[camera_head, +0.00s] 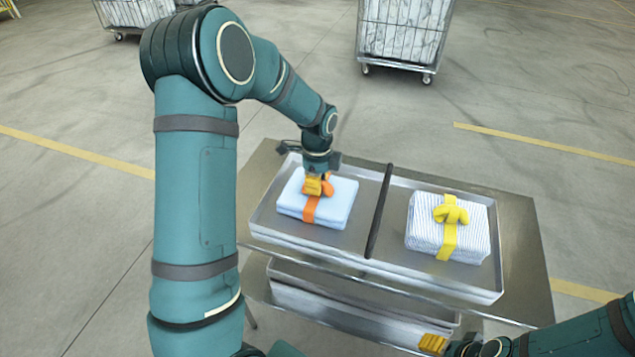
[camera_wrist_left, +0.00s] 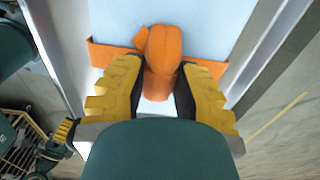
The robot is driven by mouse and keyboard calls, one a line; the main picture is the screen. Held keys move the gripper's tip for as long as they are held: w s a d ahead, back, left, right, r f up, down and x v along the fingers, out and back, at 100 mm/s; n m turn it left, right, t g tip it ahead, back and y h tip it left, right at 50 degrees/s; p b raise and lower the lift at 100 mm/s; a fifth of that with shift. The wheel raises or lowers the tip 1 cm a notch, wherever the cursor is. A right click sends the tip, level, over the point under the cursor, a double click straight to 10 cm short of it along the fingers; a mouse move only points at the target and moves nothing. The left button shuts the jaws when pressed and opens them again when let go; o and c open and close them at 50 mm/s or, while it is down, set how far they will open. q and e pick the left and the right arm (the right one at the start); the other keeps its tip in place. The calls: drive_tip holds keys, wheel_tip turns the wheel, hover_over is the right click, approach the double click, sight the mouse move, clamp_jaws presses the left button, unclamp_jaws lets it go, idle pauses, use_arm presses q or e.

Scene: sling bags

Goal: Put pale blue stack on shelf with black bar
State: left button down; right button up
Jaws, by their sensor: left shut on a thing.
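The pale blue stack (camera_head: 332,203), tied with an orange band (camera_head: 310,209), is in the left part of the metal tray on top of the cart. It looks to rest on the tray floor. A black bar (camera_head: 379,212) crosses the tray to its right. My left gripper (camera_head: 318,186) comes down from above and is shut on the stack's orange knot. In the left wrist view the yellow fingers stand on both sides of the orange knot (camera_wrist_left: 163,62), above the pale blue cloth (camera_wrist_left: 210,30). My right gripper (camera_head: 432,343) is low at the front; its jaw opening cannot be made out.
A striped white stack (camera_head: 425,228) with a yellow band sits right of the bar in the tray (camera_head: 483,294). A second tray (camera_head: 335,303) is on the cart's lower level. Wheeled cage carts (camera_head: 403,35) stand behind on open concrete floor.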

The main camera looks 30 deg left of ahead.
use_arm(q)
drive_tip(key=c, duration=0.8)
unclamp_jaws()
drive_tip(key=shift+r, duration=0.1)
wheel_tip(320, 180, up, 12)
drive_tip(key=p, duration=0.2)
drive_tip(key=shift+p, duration=0.4)
drive_tip(key=shift+s, duration=0.15)
